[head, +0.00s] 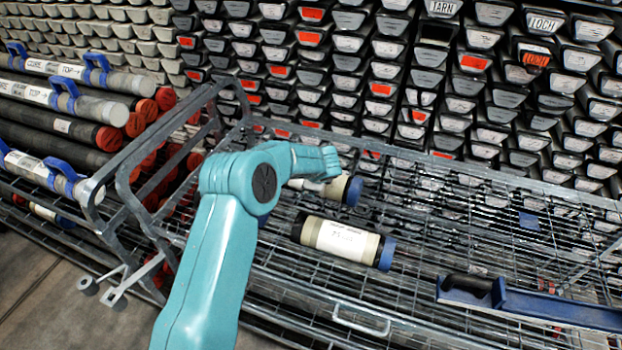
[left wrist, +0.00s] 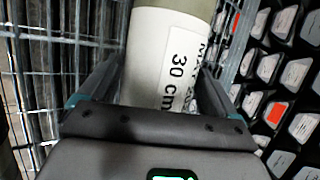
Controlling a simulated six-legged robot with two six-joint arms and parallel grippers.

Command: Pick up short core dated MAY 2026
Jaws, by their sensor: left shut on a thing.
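A short core (left wrist: 165,45) with a white label lies between the fingers of my left gripper (left wrist: 157,88) in the left wrist view. The label reads "30 cm" and part of a line starting "MAY 20"; the rest is cut off. My left gripper is shut on this core. In the head view the held core (head: 345,189) shows beyond my teal wrist, with a dark band and blue end cap. The wrist hides its other end and the fingers. A second short core (head: 341,241), cream-labelled with a blue cap, lies on the wire shelf nearer me. My right gripper is not in view.
A blue tool with a black handle (head: 530,302) lies at the right of the wire shelf (head: 440,215). A grey metal frame (head: 140,165) stands at the left, beside long cores with red ends (head: 60,128). Racked trays fill the back.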

